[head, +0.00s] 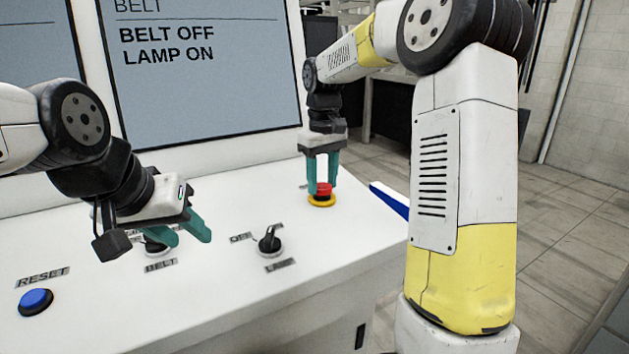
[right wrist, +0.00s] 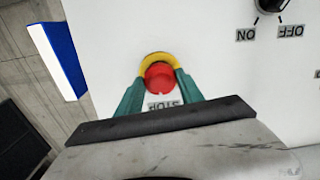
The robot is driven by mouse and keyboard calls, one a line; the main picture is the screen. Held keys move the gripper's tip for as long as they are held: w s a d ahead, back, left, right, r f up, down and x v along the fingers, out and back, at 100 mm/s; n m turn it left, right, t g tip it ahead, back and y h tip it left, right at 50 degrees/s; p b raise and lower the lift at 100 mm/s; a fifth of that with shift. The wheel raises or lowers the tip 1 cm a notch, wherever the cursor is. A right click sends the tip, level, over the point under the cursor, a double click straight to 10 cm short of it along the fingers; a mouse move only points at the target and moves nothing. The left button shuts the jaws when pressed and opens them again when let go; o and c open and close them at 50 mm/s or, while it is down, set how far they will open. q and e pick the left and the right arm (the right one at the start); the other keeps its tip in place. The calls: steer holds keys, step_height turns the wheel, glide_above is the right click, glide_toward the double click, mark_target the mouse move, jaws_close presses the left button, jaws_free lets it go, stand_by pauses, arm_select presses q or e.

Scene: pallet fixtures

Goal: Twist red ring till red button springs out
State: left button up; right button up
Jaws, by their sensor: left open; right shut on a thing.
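The red button (head: 323,189) stands on a yellow base (head: 321,201) at the right end of the white console. My right gripper (head: 322,180) points down over it, with its teal fingers shut on the red button's sides. In the right wrist view the red button (right wrist: 159,77) sits between the two fingertips, with the yellow base (right wrist: 155,58) showing behind it and a STOP label partly hidden below. I cannot tell whether the button is pressed in or out. My left gripper (head: 190,236) is open and empty, above the console near the BELT knob.
The BELT knob (head: 157,245) is partly hidden by my left gripper. The LAMP knob (head: 269,240) stands between the grippers. A blue RESET button (head: 36,301) is at the front left. The screen (head: 200,70) reads BELT OFF, LAMP ON. A blue-edged part (head: 389,199) juts out right of the red button.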

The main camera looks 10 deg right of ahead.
steer(key=shift+m, duration=2.3)
steer(key=o, duration=1.4)
step_height(320, 180, up, 7)
steer(key=shift+r, duration=0.4)
